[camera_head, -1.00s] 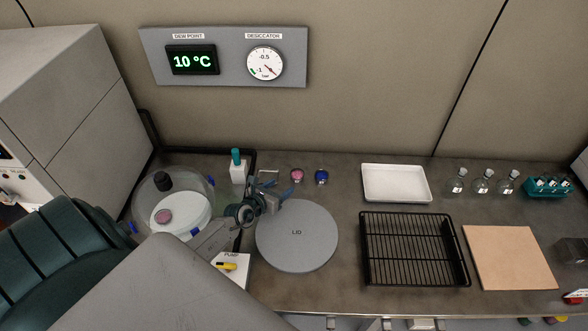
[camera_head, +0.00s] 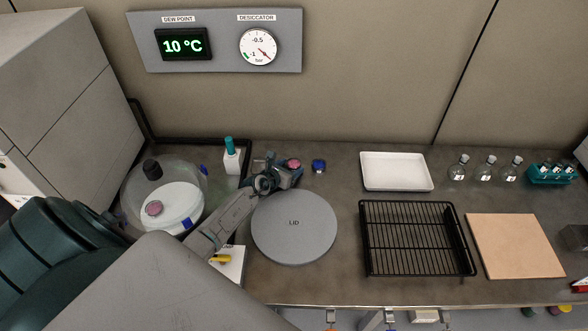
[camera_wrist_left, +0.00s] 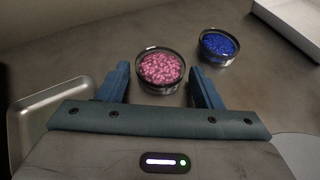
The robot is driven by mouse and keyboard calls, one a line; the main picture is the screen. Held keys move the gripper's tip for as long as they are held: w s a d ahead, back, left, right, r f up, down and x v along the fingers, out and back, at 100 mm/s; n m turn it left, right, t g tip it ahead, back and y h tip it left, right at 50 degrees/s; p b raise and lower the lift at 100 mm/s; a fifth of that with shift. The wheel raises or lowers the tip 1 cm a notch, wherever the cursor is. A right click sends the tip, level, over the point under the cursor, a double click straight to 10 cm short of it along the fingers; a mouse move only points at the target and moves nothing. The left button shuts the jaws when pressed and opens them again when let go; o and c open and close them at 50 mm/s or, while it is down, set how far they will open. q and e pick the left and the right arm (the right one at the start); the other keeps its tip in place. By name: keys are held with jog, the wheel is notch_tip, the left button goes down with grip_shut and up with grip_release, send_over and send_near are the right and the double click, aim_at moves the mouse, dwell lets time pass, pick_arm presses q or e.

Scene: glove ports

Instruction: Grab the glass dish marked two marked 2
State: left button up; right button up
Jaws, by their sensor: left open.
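A small glass dish with pink contents (camera_head: 294,164) stands on the bench behind the grey lid; it also shows in the left wrist view (camera_wrist_left: 161,68). A second glass dish with blue contents (camera_head: 319,166) stands just right of it, also in the left wrist view (camera_wrist_left: 219,46). A third pink dish (camera_head: 154,208) sits on the white plate at left. I cannot read a number on any dish. My left gripper (camera_head: 285,167) is open, its fingers on either side of the near pink dish, which lies between and slightly beyond the tips. My right gripper is not in view.
The grey disc marked LID (camera_head: 294,236) lies in front of the dishes. A white bottle with a teal cap (camera_head: 232,162) stands left of the gripper. A white tray (camera_head: 396,185), black rack (camera_head: 415,240) and tan board (camera_head: 514,245) lie to the right.

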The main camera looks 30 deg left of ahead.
pick_arm(q)
jog(key=c, duration=0.7)
jog(key=shift+c, duration=0.2)
